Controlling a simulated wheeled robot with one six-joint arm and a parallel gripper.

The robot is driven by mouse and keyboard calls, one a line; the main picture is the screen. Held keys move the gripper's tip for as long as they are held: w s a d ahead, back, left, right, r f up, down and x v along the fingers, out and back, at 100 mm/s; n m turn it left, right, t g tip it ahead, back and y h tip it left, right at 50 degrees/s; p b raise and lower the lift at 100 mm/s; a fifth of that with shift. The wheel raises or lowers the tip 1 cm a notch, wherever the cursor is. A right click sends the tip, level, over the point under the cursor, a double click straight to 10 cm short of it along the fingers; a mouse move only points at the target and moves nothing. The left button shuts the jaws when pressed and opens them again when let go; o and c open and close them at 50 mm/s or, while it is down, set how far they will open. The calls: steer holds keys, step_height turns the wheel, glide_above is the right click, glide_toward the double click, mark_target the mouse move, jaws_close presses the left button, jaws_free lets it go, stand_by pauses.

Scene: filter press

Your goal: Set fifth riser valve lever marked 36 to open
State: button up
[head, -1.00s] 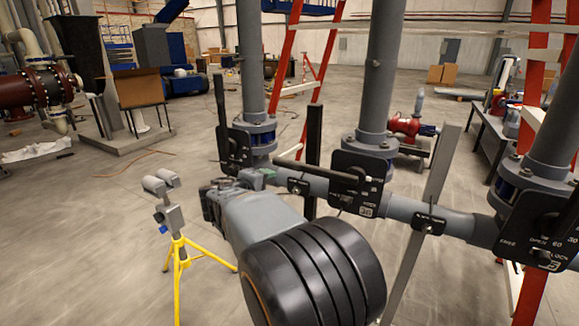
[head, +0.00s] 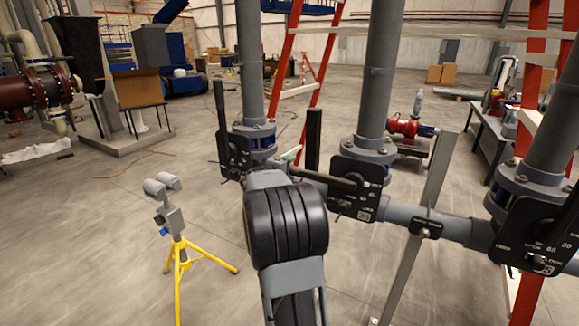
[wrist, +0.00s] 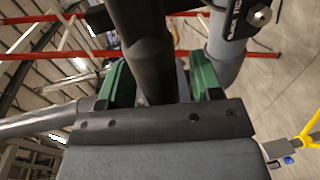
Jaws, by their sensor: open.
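The middle riser's valve in the head view has a black plate (head: 352,190) with a small white label that is too small to read surely. Its dark lever (head: 318,178) points left, nearly level, from the plate. In the wrist view my gripper (wrist: 160,78) is open, with a green finger on each side of a dark round bar (wrist: 145,45), which looks like this lever. I cannot tell whether the fingers touch it.
The right riser's valve plate (head: 535,240) stands farther off. A grey pipe (head: 400,213) joins the valves. A yellow tripod (head: 178,250) stands left on open floor.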

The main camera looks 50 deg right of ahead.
steer(key=shift+w+d+f, duration=0.1)
steer(key=shift+d, duration=0.5)
jaws_close()
